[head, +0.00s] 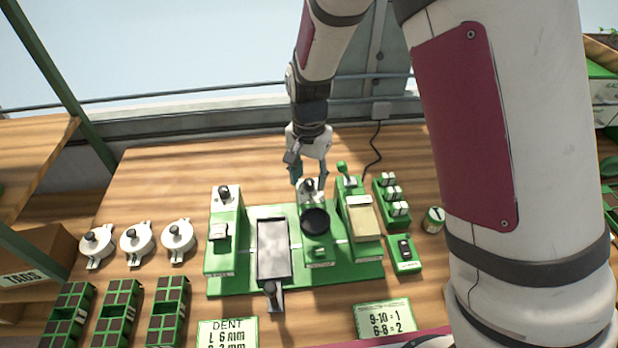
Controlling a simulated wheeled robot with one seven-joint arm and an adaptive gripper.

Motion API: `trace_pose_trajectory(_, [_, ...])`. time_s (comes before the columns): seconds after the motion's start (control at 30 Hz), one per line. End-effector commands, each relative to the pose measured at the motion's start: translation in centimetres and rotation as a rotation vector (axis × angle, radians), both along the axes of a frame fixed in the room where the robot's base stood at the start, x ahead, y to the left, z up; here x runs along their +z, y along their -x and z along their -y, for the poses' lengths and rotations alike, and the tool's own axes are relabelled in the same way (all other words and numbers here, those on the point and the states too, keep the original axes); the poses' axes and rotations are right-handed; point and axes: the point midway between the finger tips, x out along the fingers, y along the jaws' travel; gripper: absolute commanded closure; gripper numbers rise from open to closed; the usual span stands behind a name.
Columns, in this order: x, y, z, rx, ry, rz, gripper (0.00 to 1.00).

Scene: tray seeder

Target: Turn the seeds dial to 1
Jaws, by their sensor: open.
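A green tray seeder (210,285) stands on the wooden bench. A black-knobbed dial (309,186) with a pale face tops its middle column, behind a round black dish (315,222). Another black-knobbed dial (224,193) tops the left column. The labels are too small to read, so I cannot tell which is the seeds dial or what either is set to. My gripper (309,184) points down at the middle dial with its fingers apart, one on each side of the knob. I cannot tell whether they touch it.
A cream block (361,218) and a small lever (342,169) are on the right column, close to my gripper. Switches (391,193) stand farther right. Two cards (228,334) (385,318) lie in front. White round parts (138,242) and green trays (116,312) are at left.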

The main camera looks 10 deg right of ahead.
Motion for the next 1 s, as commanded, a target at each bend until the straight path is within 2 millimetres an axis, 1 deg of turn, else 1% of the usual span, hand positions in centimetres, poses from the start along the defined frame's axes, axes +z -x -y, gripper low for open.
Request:
trace_pose_trajectory(0.03, [-0.47,0.05,0.02,0.000,0.000,-0.001,0.58])
trace_pose_trajectory(0.17, [-1.14,0.04,0.02,0.000,0.001,-0.001,0.58])
trace_pose_trajectory(0.43, [-1.26,0.00,0.02,-0.001,0.000,0.000,0.58])
trace_pose_trajectory(0.47, [-1.26,0.00,0.02,-0.001,0.000,0.000,0.60])
trace_pose_trajectory(0.5, [-1.25,0.00,0.02,-0.001,0.000,0.000,0.69])
trace_pose_trajectory(0.57, [-1.25,0.00,0.02,-0.001,0.000,0.000,0.83])
trace_pose_trajectory(0.6, [-1.24,0.00,0.02,-0.001,0.000,0.000,0.92])
trace_pose_trajectory(0.63, [-1.24,0.00,0.02,-0.001,0.000,0.000,0.99])
trace_pose_trajectory(0.67, [-1.24,0.01,0.03,-0.001,0.000,0.000,1.00])
trace_pose_trajectory(1.0, [-1.23,0.00,0.07,0.028,0.000,0.000,1.00])
